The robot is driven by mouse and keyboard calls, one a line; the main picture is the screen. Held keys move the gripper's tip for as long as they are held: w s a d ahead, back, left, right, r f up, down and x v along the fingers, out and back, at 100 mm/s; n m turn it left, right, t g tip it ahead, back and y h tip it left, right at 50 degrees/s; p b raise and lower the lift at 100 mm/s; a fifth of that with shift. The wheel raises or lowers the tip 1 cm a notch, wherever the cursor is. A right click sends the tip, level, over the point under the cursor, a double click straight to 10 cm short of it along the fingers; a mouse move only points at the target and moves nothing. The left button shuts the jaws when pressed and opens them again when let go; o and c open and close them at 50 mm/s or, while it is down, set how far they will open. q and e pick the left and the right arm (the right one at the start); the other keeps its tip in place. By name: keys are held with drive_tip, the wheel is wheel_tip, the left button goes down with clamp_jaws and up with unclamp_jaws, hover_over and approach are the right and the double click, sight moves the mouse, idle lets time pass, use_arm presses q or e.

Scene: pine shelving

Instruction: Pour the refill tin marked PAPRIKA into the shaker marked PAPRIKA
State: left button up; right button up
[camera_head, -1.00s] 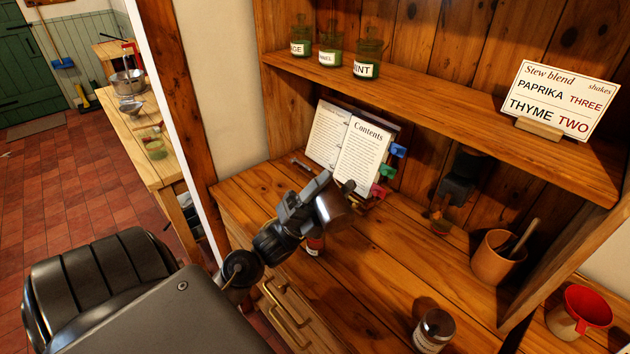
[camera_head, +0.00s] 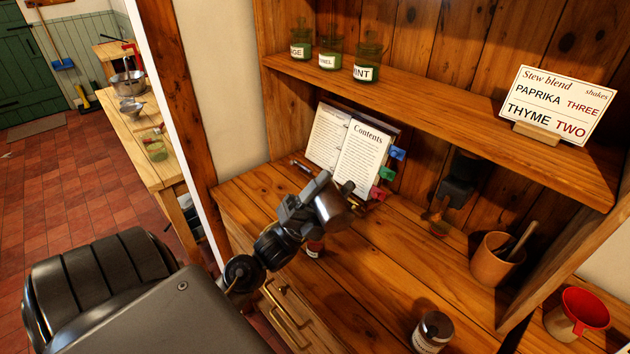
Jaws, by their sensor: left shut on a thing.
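My left gripper (camera_head: 328,196) is shut on a dark metallic tin (camera_head: 334,213), held tilted above the shelf's wooden worktop. Any marking on the tin is hidden from this side. A second jar with a grey lid and white label (camera_head: 433,331) stands at the front edge of the view. My right gripper is not in view.
An open book (camera_head: 352,145) leans behind the gripper. A clay pot with a utensil (camera_head: 492,262), a dark fixture (camera_head: 459,181) and a red-topped container (camera_head: 585,308) are to the right. A recipe card (camera_head: 556,105) and several green jars (camera_head: 367,63) stand on the upper shelf.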

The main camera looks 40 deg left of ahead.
use_arm(q)
drive_tip(key=shift+w+a+r+n+t+y+p, duration=0.2)
drive_tip(key=shift+n+t+y+p, duration=0.4)
drive_tip(key=shift+n+y, duration=0.85)
drive_tip(key=shift+w+a+r+n+t+y+p, duration=0.1)
drive_tip(key=shift+a+r+n+t+y+p, duration=0.3)
drive_tip(key=shift+n+y, duration=1.1)
drive_tip(key=shift+w+a+n+t+y+p, duration=0.15)
drive_tip(key=shift+n+t+y+p, duration=0.6)
drive_tip(key=shift+n+y, duration=0.7)
idle(0.4)
